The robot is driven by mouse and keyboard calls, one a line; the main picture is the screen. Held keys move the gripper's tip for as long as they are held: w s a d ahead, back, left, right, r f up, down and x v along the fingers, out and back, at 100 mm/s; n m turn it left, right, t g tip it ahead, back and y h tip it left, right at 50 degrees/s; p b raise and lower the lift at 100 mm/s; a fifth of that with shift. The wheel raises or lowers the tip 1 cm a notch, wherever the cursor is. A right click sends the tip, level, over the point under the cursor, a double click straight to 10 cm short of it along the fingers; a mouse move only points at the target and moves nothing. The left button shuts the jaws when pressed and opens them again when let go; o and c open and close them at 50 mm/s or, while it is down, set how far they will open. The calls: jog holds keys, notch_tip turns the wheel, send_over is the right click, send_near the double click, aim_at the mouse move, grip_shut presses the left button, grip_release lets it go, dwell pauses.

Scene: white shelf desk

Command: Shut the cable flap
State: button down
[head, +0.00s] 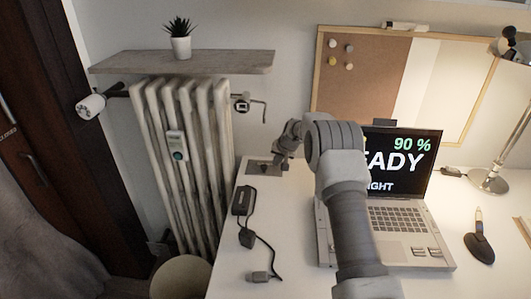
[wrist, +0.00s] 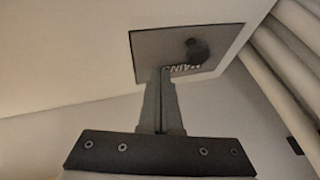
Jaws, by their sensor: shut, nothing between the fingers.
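The cable flap (head: 257,168) is a small dark grey plate at the desk's back left corner, beside the radiator. In the wrist view it shows as a grey square (wrist: 150,45) with a dark round knob-like shape on it and partly hidden white lettering. I cannot tell how far it is tilted. My gripper (wrist: 166,72) is shut and empty, its fingertips together in front of the plate's near edge. I cannot tell whether they touch it. In the head view my gripper (head: 281,165) is small and dark, at the flap's right side.
The white desk (head: 300,190) carries an open laptop (head: 400,215) right of my arm and a black adapter with cable (head: 243,200) in front of the flap. A white radiator (head: 190,150) stands close on the left. A lamp (head: 490,180) stands far right.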

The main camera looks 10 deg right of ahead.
jog(key=shift+r+p, duration=1.4)
jog(key=shift+r, duration=1.9)
jog(key=s+d+r+n+p, duration=0.1)
jog(key=s+r+p, duration=0.1)
jog(key=s+r, duration=0.9)
jog(key=s+r+p, duration=0.2)
jog(key=s+r, duration=0.5)
jog(key=r, duration=0.7)
jog(key=s+r+n+h+p, duration=0.1)
jog(key=s+r, duration=0.3)
jog(key=s, duration=0.2)
jog(key=s+r+p, duration=0.1)
jog(key=s+r, duration=0.2)
jog(key=s, duration=0.3)
jog(key=s+r+n+h+p, duration=0.1)
jog(key=s+p, duration=0.3)
jog(key=s, duration=1.8)
jog(key=shift+s+a, duration=0.2)
jog(key=shift+s, duration=0.15)
